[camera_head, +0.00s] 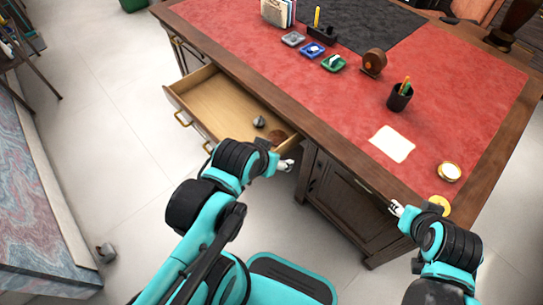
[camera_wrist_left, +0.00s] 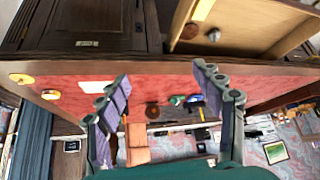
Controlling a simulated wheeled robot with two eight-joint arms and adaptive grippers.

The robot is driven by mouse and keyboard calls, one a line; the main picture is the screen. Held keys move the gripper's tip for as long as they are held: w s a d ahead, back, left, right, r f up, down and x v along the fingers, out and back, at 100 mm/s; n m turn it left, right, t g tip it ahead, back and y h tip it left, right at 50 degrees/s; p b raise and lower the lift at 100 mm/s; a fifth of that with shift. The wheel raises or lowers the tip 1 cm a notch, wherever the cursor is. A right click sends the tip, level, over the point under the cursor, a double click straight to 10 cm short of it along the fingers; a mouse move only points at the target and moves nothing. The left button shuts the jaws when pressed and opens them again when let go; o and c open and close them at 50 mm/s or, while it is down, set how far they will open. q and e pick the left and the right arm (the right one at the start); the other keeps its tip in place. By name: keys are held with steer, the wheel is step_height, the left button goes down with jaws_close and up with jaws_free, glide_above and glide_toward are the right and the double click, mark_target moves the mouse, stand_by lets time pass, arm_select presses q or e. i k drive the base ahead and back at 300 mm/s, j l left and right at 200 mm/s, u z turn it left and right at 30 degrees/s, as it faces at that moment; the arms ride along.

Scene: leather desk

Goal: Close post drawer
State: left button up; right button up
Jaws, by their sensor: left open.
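The wooden drawer (camera_head: 205,92) stands pulled out from the left part of the desk front, its pale interior showing. It also shows at the top right of the left wrist view (camera_wrist_left: 255,28). A grey object (camera_head: 259,122) and a brown round object (camera_head: 277,138) lie inside it. My left gripper (camera_head: 286,165) is open and empty by the drawer's near right end; its forearm hides part of the drawer front. Its spread fingers show in the left wrist view (camera_wrist_left: 160,75). Whether it touches the drawer cannot be told. My right gripper (camera_head: 397,208) is by the desk's front right edge, its fingers barely visible.
The desk's red top (camera_head: 330,100) holds a pen cup (camera_head: 399,98), white paper (camera_head: 392,144), small trays and a gold-rimmed dish (camera_head: 449,171). A gold disc (camera_head: 439,205) is close to my right gripper. A closed cabinet door (camera_head: 345,205) is below. Floor left of the drawer is clear.

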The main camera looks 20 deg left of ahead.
mark_target(216, 106)
steer(key=u, duration=1.6)
steer(key=j+z, duration=0.55)
steer(key=z, duration=0.15)
steer(key=j+z, duration=0.4)
steer(key=k+l, duration=0.05)
steer(key=l, duration=0.05)
